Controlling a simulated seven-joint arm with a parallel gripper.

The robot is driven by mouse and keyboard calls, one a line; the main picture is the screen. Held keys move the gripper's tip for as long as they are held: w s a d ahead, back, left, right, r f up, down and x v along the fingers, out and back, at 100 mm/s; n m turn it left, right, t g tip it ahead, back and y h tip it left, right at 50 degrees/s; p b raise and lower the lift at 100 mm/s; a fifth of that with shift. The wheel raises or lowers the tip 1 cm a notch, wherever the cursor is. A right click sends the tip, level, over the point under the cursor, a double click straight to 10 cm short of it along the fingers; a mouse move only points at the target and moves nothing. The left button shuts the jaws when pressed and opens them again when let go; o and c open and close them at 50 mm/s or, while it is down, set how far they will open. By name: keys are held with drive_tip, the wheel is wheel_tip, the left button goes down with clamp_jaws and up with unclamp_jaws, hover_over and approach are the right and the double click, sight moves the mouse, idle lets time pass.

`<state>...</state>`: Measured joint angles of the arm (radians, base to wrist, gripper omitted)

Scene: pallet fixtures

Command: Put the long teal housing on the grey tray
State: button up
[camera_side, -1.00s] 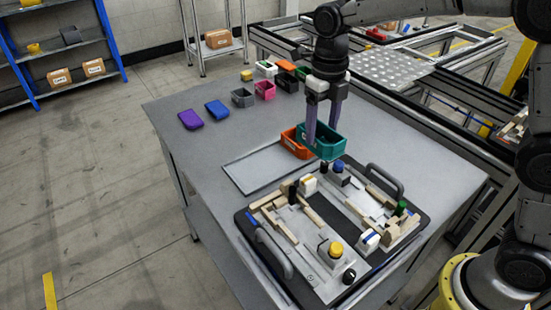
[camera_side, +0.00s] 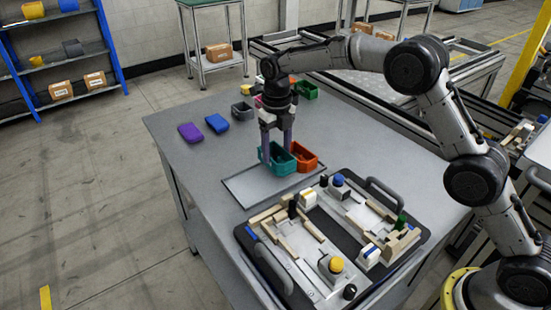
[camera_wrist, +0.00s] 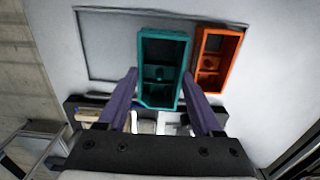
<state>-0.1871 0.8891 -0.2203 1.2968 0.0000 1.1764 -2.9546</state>
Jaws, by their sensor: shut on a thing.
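The long teal housing (camera_side: 279,162) is an open-topped box held between the two purple fingers of my gripper (camera_side: 277,148). In the wrist view, the teal housing (camera_wrist: 163,64) sits upright between the fingertips of my gripper (camera_wrist: 160,76). The flat grey tray (camera_side: 258,190) lies on the table. The housing is over the tray's right part, and its left part is bare, as the wrist view of the tray (camera_wrist: 105,45) also shows. I cannot tell whether the housing touches the tray.
An orange housing (camera_side: 305,160) stands close to the right of the teal one, at the tray's right end. The black-edged fixture pallet (camera_side: 378,281) with handles lies in front. Purple (camera_side: 190,132) and blue (camera_side: 217,123) parts lie behind left, with several small boxes at the back.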

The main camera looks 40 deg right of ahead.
sight(276, 159)
drive_tip(key=shift+w+f, duration=0.2)
drive_tip(key=shift+f, duration=1.55)
drive_tip(key=shift+f, duration=0.1)
drive_tip(key=o, duration=1.5)
wheel_tip(276, 159, up, 12)
